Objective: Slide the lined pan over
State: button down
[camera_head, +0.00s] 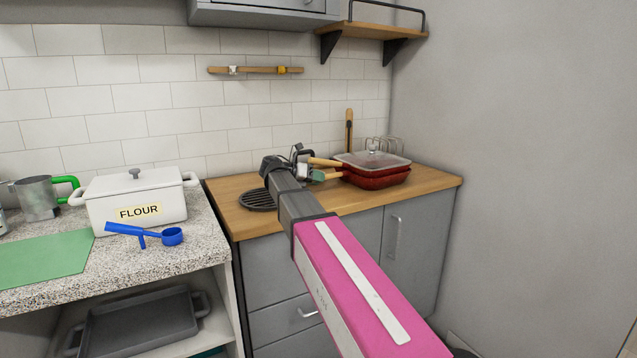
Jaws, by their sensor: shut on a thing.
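A dark red pan (378,180) stands on the wooden counter at the back right, with a pale, see-through lid (372,159) on top. It may be two stacked pans; I cannot tell. Wooden handles (325,162) stick out to its left, one above the other. The lower one has a greenish part. My gripper (311,173) is at the left ends of these handles and is shut on a handle of the red pan. Its fingers are small and partly hidden by my wrist. The pan's inside and any lining are not clear to see.
A round black grate (258,200) lies left on the wooden counter (420,188). A wire rack (384,146) and a wooden utensil (349,130) stand behind the pan. A white flour box (137,202) and blue scoop (145,233) are on the left worktop. The right wall is close.

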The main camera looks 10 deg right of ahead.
jog(key=shift+w+a, duration=0.2)
jog(key=shift+w, duration=0.75)
jog(key=shift+w+a, duration=0.15)
jog(key=shift+w, duration=0.85)
jog(key=shift+w+a, duration=0.2)
jog(key=shift+w, duration=0.75)
jog(key=c, duration=0.8)
grip_release()
jog(key=shift+c, duration=0.2)
jog(key=shift+s, duration=0.1)
jog(key=v, duration=1)
jog(key=shift+a, duration=0.2)
jog(key=shift+a+r, duration=0.1)
jog(key=shift+a, duration=0.05)
jog(key=shift+s, duration=0.1)
